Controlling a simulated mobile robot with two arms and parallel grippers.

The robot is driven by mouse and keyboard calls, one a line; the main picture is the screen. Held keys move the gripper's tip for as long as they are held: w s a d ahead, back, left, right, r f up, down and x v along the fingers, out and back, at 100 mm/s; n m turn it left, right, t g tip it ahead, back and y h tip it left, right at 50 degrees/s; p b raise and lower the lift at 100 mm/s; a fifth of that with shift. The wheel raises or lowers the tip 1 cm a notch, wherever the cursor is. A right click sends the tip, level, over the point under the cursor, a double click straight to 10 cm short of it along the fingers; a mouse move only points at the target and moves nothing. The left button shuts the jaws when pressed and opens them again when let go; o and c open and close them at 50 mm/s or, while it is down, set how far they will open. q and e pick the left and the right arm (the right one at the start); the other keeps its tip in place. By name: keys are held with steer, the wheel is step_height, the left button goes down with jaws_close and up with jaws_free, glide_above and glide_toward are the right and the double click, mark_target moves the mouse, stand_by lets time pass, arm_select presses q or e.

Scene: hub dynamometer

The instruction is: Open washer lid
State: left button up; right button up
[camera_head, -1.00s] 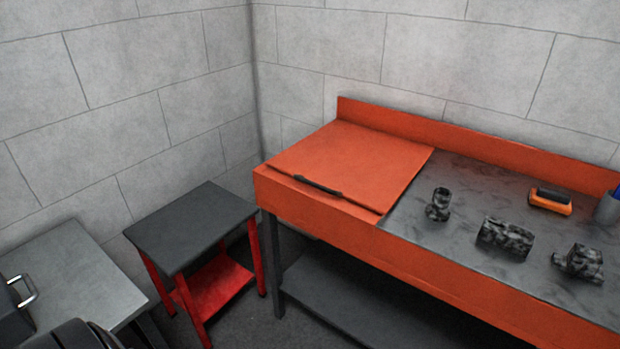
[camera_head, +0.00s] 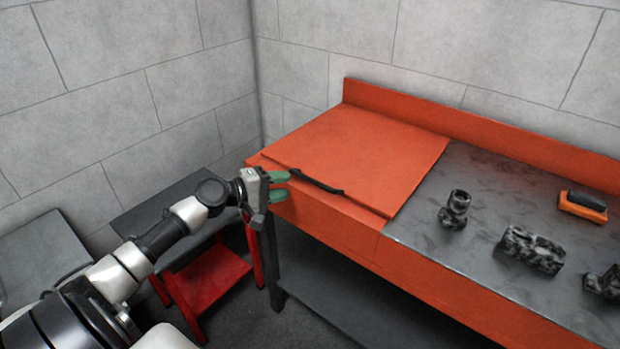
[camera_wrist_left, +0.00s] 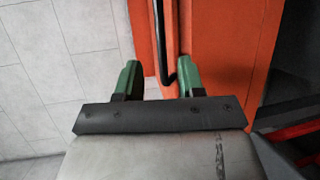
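The washer lid (camera_head: 358,150) is a flat orange panel, closed on the left part of the orange washer (camera_head: 340,227). Its black bar handle (camera_head: 318,182) runs along the front edge. My left gripper (camera_head: 283,186) has green fingers, open and empty, at the left end of the handle. In the left wrist view the fingers (camera_wrist_left: 158,80) stand apart and the handle (camera_wrist_left: 161,45) shows between them, close to the right finger. I cannot tell whether they touch. My right gripper is not in view.
On the grey top right of the lid are dark mottled metal parts (camera_head: 455,210) and an orange-black brush (camera_head: 583,206). A red stand with a dark top (camera_head: 150,216) is below my left arm. Grey block walls (camera_head: 330,45) close the corner behind.

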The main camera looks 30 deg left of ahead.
mark_target(310, 178)
arm_select(q)
steer(key=p+x, duration=0.1)
steer(key=x, duration=0.7)
steer(key=shift+w+f, duration=0.2)
steer(key=shift+c, duration=0.3)
jaws_close()
